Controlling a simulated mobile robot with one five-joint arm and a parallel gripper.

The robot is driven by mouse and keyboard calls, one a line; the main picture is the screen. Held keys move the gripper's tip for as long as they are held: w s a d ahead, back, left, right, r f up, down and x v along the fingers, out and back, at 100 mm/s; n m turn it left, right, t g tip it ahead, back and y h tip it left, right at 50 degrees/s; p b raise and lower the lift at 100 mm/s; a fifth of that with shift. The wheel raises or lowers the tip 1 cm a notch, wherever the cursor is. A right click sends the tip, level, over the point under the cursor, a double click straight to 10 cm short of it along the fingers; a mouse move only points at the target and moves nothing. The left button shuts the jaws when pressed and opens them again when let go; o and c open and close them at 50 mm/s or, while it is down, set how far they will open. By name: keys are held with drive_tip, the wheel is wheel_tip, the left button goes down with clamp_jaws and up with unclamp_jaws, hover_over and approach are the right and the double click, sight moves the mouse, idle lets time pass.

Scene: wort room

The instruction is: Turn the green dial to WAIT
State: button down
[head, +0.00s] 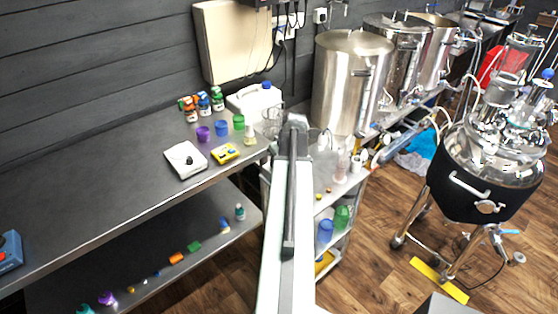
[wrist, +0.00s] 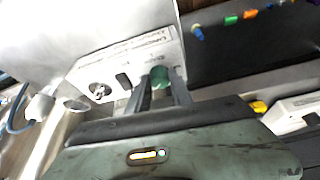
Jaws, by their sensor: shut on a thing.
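In the wrist view, the green dial (wrist: 159,74) sits on a white panel (wrist: 140,52) with small print too blurred to read. My gripper (wrist: 159,84) has its two fingers on either side of the dial, shut on it. A black switch (wrist: 123,81) and a round black-and-white fitting (wrist: 99,91) are on the same panel, left of the dial. The dial's pointer and the WAIT mark cannot be made out. In the head view, my arm reaches forward past the bench end; the dial and the fingertips are hidden there.
A steel bench (head: 90,190) carries a white box with a black knob (head: 187,160), a yellow device (head: 225,153) and several colored cups. A steel pot (head: 345,85) stands behind my arm. A jacketed vessel (head: 485,175) stands to the right on the open wood floor.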

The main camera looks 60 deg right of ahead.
drive_tip(key=m+h, duration=0.1)
drive_tip(key=m, duration=0.2)
drive_tip(key=shift+a+m+g, duration=0.15)
drive_tip(key=shift+m+g, duration=0.15)
drive_tip(key=shift+g, duration=0.1)
drive_tip(key=shift+w+m+g+h, duration=0.1)
drive_tip(key=shift+m+g+h, duration=0.5)
drive_tip(key=shift+m, duration=1.7)
drive_tip(key=c, duration=1.2)
unclamp_jaws()
drive_tip(key=shift+o, duration=0.2)
drive_tip(key=p+v, duration=0.7)
drive_tip(key=shift+r, duration=0.35)
